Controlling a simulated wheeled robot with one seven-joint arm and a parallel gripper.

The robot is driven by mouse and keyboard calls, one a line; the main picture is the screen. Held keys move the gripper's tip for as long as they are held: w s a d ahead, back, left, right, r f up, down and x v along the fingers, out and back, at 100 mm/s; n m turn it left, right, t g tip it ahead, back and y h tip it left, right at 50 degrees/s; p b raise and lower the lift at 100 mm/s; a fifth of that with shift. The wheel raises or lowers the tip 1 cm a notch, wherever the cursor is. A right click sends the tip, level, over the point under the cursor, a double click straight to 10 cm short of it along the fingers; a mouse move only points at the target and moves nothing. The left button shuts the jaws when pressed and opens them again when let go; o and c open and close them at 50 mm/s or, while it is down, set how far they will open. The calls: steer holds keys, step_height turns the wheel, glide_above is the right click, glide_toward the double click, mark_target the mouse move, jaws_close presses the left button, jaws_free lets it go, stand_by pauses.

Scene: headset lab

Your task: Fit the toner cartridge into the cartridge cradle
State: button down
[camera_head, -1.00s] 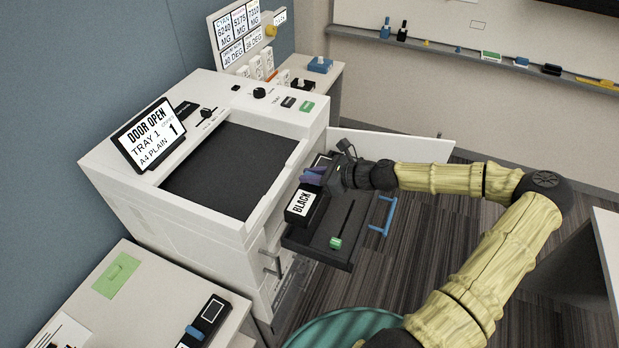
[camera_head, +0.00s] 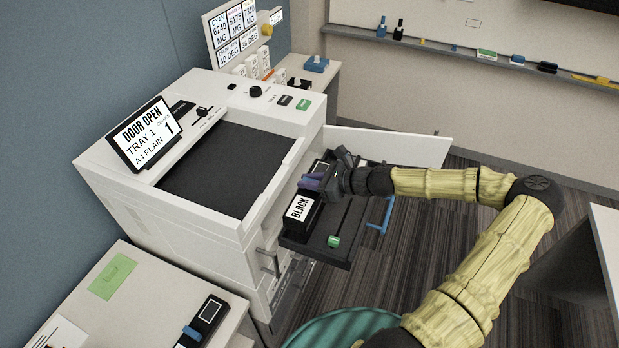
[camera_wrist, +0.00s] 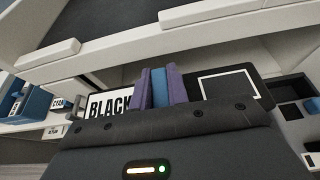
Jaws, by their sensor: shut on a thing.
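The toner cartridge (camera_head: 299,208) is a black box with a white BLACK label on its near end. My gripper (camera_head: 313,183) is shut on its blue grip; in the wrist view the purple fingers flank the blue grip (camera_wrist: 159,88). The BLACK label (camera_wrist: 108,104) shows to the left there, and a white-outlined square to the right. The cartridge is over or in the left part of the cartridge cradle (camera_head: 318,252), a dark pulled-out tray with a green knob (camera_head: 333,241). Its underside is hidden, so I cannot tell whether it is seated.
The white printer (camera_head: 240,235) stands behind the tray, its screen reading DOOR OPEN. An open white door (camera_head: 395,145) lies beyond the tray, and a blue handle (camera_head: 379,216) sits at its right. Another black cartridge (camera_head: 208,318) with a blue grip lies on the lower-left table.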

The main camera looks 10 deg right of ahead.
mark_target(309, 198)
steer(key=shift+f+b, duration=0.55)
steer(key=shift+f, duration=0.75)
steer(key=shift+p, duration=0.8)
stand_by(0.9)
steer(key=shift+f+b, duration=1.2)
steer(key=shift+f, duration=1.1)
stand_by(0.4)
steer(key=c, duration=1.3)
jaws_free()
steer(key=shift+s, duration=0.1)
steer(key=b+v, duration=0.2)
steer(key=v, duration=1.5)
steer(key=shift+d+r+b, duration=0.15)
steer(key=shift+b, duration=0.2)
